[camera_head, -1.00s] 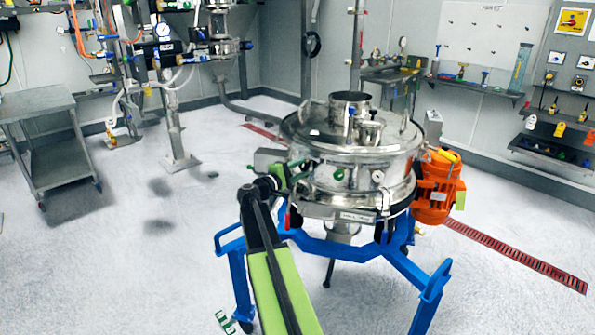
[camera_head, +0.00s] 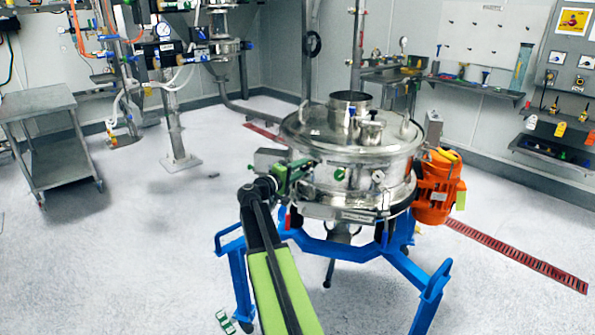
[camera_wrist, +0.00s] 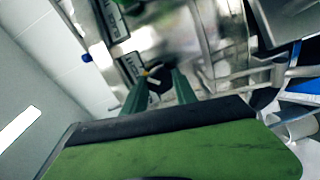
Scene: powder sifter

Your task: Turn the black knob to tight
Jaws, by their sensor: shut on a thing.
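The steel powder sifter (camera_head: 345,140) stands on a blue frame in the head view. My gripper (camera_head: 306,168) is at the left front of its drum. In the wrist view my two green fingers (camera_wrist: 158,88) reach toward the sifter's metal side. The black knob (camera_wrist: 156,80) shows as a small dark part between the fingertips, and my gripper is shut on it. A light-coloured pointer-like mark lies at the knob beside dark label plates (camera_wrist: 132,66) with white lettering. In the head view the knob is hidden behind my gripper.
An orange motor (camera_head: 437,188) is on the sifter's right side. The blue frame legs (camera_head: 345,247) spread out below. A grey cart (camera_head: 50,140) stands far left, and a shelf (camera_head: 475,88) runs along the back wall.

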